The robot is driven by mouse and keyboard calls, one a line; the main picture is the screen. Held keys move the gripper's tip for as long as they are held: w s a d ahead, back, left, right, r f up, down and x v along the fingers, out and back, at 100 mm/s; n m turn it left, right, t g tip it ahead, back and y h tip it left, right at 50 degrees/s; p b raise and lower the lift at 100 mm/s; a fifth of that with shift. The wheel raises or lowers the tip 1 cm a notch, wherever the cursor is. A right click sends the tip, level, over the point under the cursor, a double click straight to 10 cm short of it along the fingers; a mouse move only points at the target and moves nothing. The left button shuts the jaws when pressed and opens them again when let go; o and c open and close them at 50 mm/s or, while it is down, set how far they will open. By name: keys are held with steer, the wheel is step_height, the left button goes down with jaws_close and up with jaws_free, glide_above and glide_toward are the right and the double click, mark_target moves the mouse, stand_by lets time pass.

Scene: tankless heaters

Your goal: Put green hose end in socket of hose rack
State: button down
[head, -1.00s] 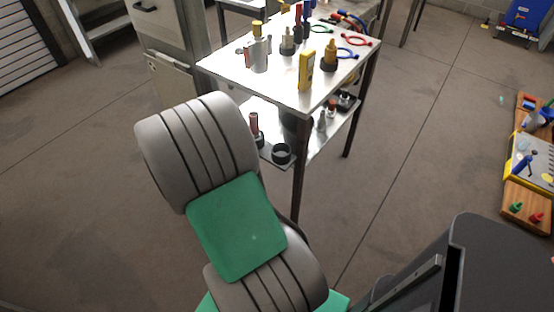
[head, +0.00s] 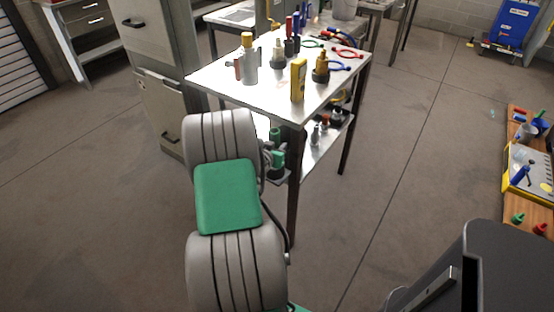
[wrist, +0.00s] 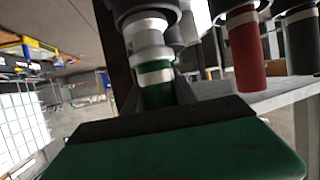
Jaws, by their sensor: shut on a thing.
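The green hose end shows in the wrist view (wrist: 158,92) as a green body with silver collars, and in the head view (head: 275,133) at the lower shelf's corner. My gripper (head: 274,157) is shut on it beside the table leg. In the wrist view the silver end lines up with a round black socket (wrist: 143,7) of the hose rack. I cannot tell whether it is seated in it. A red hose end (wrist: 248,55) and a dark one (wrist: 303,42) stand in neighbouring sockets. In the head view my arm and gripper hide most of the rack.
The metal table (head: 225,83) carries several bottles, a yellow meter (head: 298,80) and coloured hoses. Its front leg (head: 293,195) is close to my gripper. A grey cabinet (head: 165,85) stands behind on the left.

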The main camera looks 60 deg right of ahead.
steer(key=shift+w+d+f+b, duration=0.1)
steer(key=shift+d+f+b, duration=0.25)
steer(key=shift+f, duration=0.5)
steer(key=shift+w+d+f+b, duration=0.1)
steer(key=shift+f+b, duration=0.45)
steer(key=shift+f, duration=0.25)
steer(key=shift+w+d+f+b, duration=0.1)
steer(key=shift+d+f+b, duration=0.25)
steer(key=shift+f, duration=0.5)
steer(key=c, duration=1)
jaws_free()
steer(key=shift+a, duration=0.15)
